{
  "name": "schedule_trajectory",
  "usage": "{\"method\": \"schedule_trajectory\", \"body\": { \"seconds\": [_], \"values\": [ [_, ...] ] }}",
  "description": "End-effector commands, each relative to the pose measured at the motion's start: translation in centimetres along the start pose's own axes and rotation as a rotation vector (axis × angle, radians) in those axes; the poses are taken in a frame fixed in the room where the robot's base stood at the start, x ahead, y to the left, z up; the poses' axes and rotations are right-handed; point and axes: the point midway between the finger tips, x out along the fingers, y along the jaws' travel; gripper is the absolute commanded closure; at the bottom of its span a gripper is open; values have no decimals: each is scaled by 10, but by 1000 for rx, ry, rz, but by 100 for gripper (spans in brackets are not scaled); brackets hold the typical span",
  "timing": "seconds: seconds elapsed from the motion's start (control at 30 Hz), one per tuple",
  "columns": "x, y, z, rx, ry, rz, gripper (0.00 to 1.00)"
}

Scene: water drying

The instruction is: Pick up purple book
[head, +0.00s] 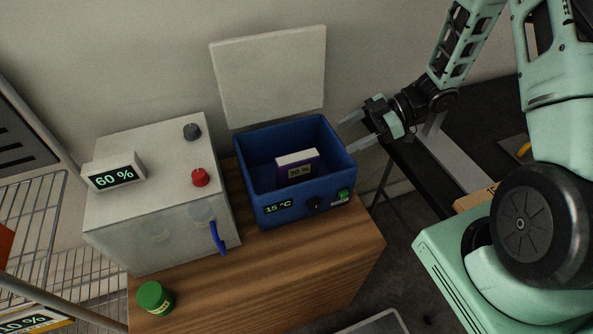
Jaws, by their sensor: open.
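A grey-white cabinet (155,200) with a "60 %" display, a red knob and a blue handle stands left of the box. A green jar (155,298) stands on the wooden table (290,268) at front left. A wire rack (45,240) is at far left.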

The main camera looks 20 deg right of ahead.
Motion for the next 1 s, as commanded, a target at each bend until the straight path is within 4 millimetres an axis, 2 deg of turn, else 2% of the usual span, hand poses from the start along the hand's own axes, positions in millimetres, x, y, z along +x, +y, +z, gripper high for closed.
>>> {"method": "schedule_trajectory", "body": {
  "seconds": [0.1,0.3,0.4,0.57,0.83,1.0],
  "values": [
    [26,-1,-1,2,2,-4,34],
    [64,0,-1,1,0,-2,34],
    [76,0,-1,0,0,-1,34],
    [85,0,-1,0,-1,0,34],
    [121,5,-3,0,0,-1,34],
    [134,5,-2,0,-1,0,34]
  ]
}}
